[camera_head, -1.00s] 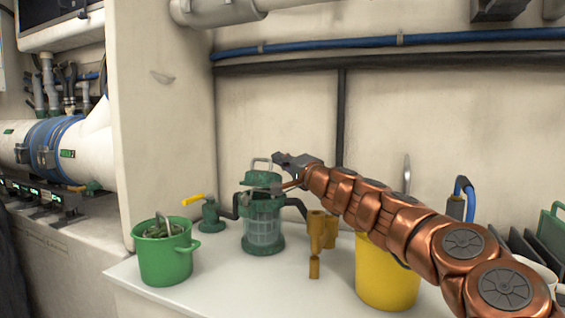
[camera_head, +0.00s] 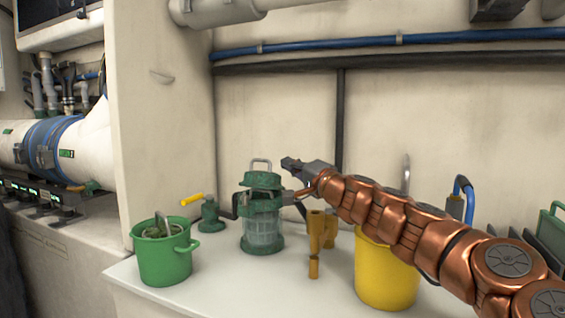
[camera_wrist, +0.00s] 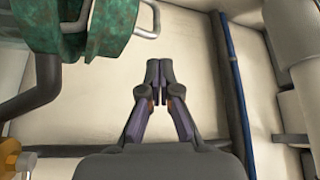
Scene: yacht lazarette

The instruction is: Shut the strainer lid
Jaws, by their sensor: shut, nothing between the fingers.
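The strainer (camera_head: 264,228) has a clear body between green rings and stands on the white counter. Its green lid (camera_head: 262,180) with a metal loop handle (camera_head: 261,162) sits over the top, roughly level. I cannot tell from here whether it is fully seated on the rim. In the wrist view green strainer parts (camera_wrist: 105,28) and the handle (camera_wrist: 152,20) show at the upper left. My gripper (camera_head: 286,163) is right of the lid, apart from it, at about handle height. Its fingers (camera_wrist: 160,66) are shut with nothing between them.
A green bucket (camera_head: 164,265) stands at the counter's front left, and a yellow bucket (camera_head: 385,280) stands below my arm. Brass fittings (camera_head: 314,240) stand right of the strainer. A yellow-handled valve (camera_head: 208,214) is on its left. The wall is behind.

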